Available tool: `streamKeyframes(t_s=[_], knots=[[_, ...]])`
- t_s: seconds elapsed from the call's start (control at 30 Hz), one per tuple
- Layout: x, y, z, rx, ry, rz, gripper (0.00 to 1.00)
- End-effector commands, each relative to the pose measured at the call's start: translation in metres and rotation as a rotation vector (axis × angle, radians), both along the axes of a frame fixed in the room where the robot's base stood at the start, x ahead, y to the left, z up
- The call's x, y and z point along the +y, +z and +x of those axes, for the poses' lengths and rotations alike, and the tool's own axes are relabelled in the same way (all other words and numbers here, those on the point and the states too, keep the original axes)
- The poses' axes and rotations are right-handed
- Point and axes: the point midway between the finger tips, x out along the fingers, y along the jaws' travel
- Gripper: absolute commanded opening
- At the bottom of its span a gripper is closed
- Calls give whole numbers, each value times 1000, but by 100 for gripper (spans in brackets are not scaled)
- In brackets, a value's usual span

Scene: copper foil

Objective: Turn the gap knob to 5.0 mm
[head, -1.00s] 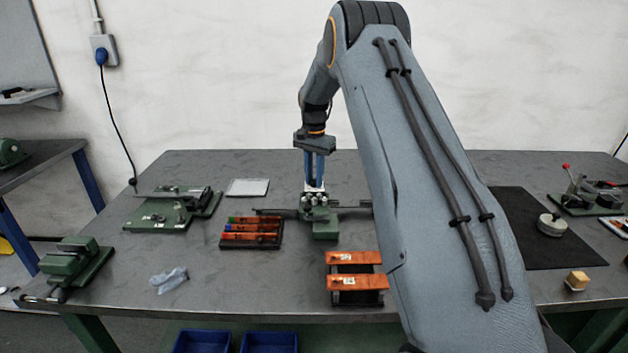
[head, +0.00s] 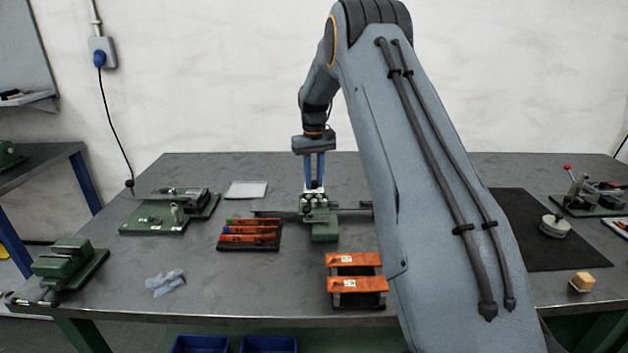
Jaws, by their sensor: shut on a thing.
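A small green machine (head: 324,232) with metal rollers or knobs on top stands near the middle of the workbench. My gripper (head: 314,184) points straight down over it, its blue fingers close together at the machine's top. It is shut on a small part there, which I take to be the gap knob. The fingers hide most of that part, and any scale or gap reading is too small to read.
A green fixture (head: 157,217) and a vise (head: 69,263) are further left.

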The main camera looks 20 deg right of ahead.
Motion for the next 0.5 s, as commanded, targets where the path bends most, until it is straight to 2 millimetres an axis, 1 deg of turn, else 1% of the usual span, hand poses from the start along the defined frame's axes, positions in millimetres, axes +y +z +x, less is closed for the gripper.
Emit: streamKeyframes(t_s=[0.5], knots=[[-1,1,0,0,491,0,0]])
